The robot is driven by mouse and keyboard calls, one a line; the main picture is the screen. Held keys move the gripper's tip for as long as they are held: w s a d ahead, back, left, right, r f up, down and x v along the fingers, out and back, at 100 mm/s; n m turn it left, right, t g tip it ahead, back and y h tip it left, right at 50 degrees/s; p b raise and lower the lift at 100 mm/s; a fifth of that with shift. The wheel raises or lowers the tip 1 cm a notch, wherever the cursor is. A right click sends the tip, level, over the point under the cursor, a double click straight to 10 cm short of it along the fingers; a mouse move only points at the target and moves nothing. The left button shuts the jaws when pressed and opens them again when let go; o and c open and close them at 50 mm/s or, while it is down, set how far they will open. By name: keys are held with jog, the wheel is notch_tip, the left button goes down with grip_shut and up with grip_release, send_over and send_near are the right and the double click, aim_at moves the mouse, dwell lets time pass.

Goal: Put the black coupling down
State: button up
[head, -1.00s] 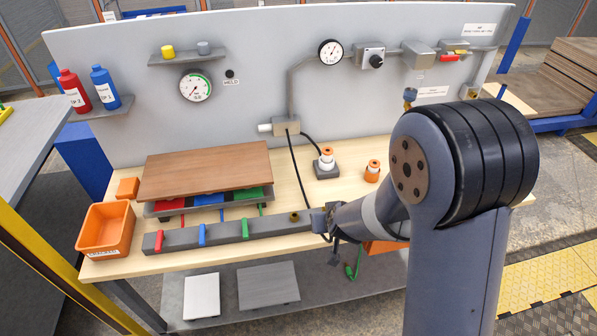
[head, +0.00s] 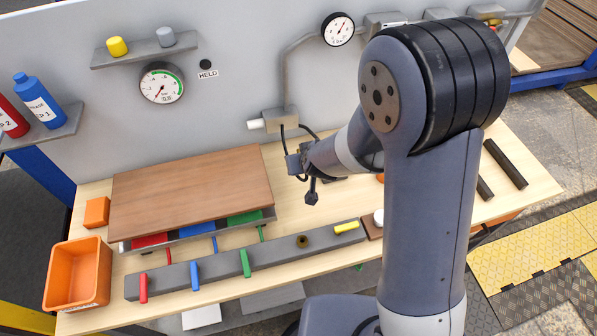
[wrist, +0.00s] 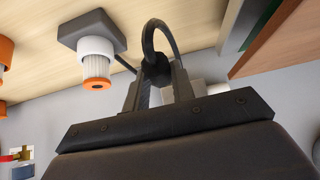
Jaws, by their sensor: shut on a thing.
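My gripper (head: 293,168) is in the air over the bench, right of the brown board and below the grey box on the back panel. In the wrist view, the two fingers of my gripper (wrist: 157,85) are shut on the black coupling (wrist: 156,70). A black hose (wrist: 160,28) loops from the coupling.
The brown board (head: 190,195) lies over coloured pieces. A grey rail (head: 275,253) with coloured levers and a round port (head: 302,241) runs along the front. An orange bin (head: 78,275) is at left. The grey box (head: 278,120) is behind. Dark bars (head: 505,163) lie at right.

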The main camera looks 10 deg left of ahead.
notch_tip(320, 180, down, 5)
jog(key=b, duration=0.4)
jog(key=shift+s+f, duration=0.1)
jog(key=shift+f+b, duration=1)
jog(key=shift+f, duration=1.25)
jog(key=shift+f, duration=0.15)
jog(key=o, duration=1)
